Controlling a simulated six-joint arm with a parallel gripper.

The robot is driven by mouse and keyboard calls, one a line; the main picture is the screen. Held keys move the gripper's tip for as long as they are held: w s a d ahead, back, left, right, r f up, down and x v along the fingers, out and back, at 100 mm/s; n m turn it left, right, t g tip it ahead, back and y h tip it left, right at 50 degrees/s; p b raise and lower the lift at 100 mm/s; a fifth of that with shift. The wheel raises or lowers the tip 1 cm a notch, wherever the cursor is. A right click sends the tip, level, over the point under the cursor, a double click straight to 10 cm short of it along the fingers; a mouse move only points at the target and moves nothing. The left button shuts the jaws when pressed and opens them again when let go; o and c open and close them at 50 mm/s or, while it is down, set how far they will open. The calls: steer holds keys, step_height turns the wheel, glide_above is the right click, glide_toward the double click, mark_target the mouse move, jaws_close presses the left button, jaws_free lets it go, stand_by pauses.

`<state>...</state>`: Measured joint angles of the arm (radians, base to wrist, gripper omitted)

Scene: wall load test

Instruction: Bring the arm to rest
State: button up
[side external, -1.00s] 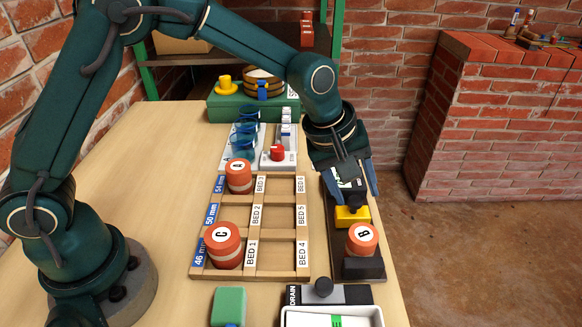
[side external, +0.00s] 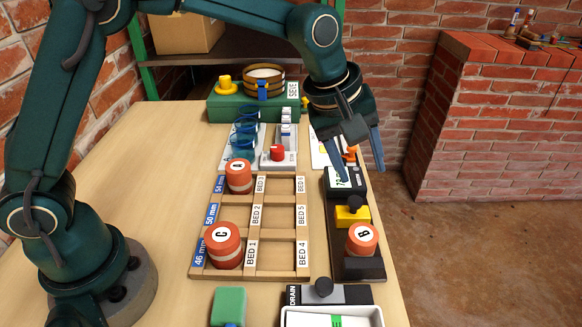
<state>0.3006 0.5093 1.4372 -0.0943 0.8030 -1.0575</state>
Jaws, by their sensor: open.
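My gripper (side external: 362,162) is open and empty. It hangs above the far end of the dark test stand (side external: 352,268), close over the small display unit (side external: 346,181), and partly covers what lies behind it. An orange cylinder marked B (side external: 362,238) sits at the near end of that stand, with a yellow block (side external: 351,215) behind it. Orange cylinder A (side external: 238,176) and orange cylinder C (side external: 223,245) stand in the left column of the wooden bed rack (side external: 275,272).
A green box with a sieve (side external: 264,82) stands at the back. Blue glasses (side external: 245,140) and a red-topped device (side external: 278,154) are behind the rack. A drain tray (side external: 330,317) and green block (side external: 229,305) are at the front. The table's left side (side external: 150,190) is clear.

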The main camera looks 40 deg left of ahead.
steer(key=s+a+r+t, duration=0.3)
steer(key=s+a+r, duration=0.45)
steer(key=r, duration=0.35)
steer(key=s+a+f+m, duration=0.2)
steer(key=s+m, duration=0.1)
steer(key=s, duration=0.1)
steer(key=s+a+f+m+g+y, duration=0.1)
steer(key=s+f+m, duration=0.2)
steer(key=s, duration=0.2)
steer(key=s+a+f+m+y, duration=0.1)
steer(key=s+a+f+m, duration=0.1)
steer(key=s+m, duration=0.1)
steer(key=shift+s+a+f, duration=0.15)
steer(key=shift+s+a, duration=0.2)
steer(key=shift+s, duration=0.5)
